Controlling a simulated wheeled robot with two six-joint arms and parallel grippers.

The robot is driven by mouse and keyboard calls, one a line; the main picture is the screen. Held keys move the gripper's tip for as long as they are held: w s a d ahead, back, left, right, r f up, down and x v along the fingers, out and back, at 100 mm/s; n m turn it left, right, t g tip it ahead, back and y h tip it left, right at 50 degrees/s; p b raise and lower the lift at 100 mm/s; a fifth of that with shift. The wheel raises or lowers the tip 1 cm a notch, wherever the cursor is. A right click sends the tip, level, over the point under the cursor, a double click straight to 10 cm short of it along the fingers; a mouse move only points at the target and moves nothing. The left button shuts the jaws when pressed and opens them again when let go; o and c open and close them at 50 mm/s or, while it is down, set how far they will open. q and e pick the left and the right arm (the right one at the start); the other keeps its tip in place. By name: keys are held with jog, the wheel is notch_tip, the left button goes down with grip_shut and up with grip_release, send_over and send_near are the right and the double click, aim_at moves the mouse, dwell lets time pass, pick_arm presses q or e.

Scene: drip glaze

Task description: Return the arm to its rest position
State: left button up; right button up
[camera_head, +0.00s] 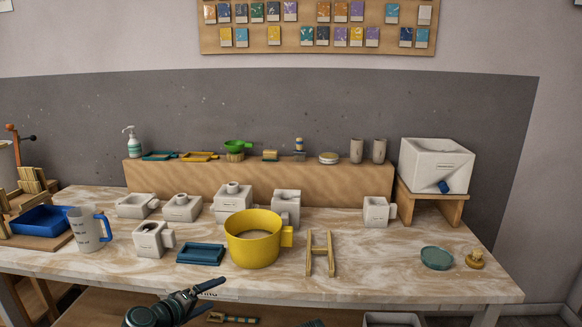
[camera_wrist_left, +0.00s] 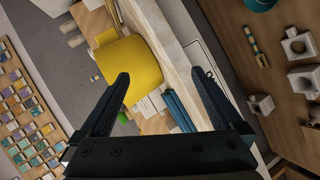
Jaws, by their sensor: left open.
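My left gripper (camera_head: 207,297) is in front of the table's front edge in the head view, low in the picture. In the left wrist view the left gripper (camera_wrist_left: 163,95) has its two dark fingers spread wide, with nothing held between them. The yellow pot (camera_head: 253,246) stands on the table behind and to the right of the gripper, apart from it. The yellow pot also shows past the fingers in the left wrist view (camera_wrist_left: 130,62). A blue tray (camera_head: 201,254) lies to the left of the pot. My right gripper is in neither view.
The marbled table (camera_head: 380,275) holds several white molds, a measuring jug (camera_head: 89,230), a yellow wooden rack (camera_head: 320,254) and a teal dish (camera_head: 436,258). A wooden riser (camera_head: 300,180) stands at the back. A lower shelf with more items shows below.

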pick_arm(q)
jog(key=s+d+m+g+p, duration=0.5)
jog(key=d, duration=0.6)
jog(key=s+d+r+m+g+y+p, duration=0.1)
jog(key=s+d+m+g+y+p, duration=0.1)
jog(key=s, duration=0.5)
jog(key=s+d+r+m+g+y+p, duration=0.2)
jog(key=s+m+g+y+p, duration=0.3)
jog(key=s+y+p, duration=0.1)
jog(key=shift+s+d+r+p, duration=0.2)
jog(key=shift+s+p, duration=0.65)
jog(key=shift+p, duration=0.3)
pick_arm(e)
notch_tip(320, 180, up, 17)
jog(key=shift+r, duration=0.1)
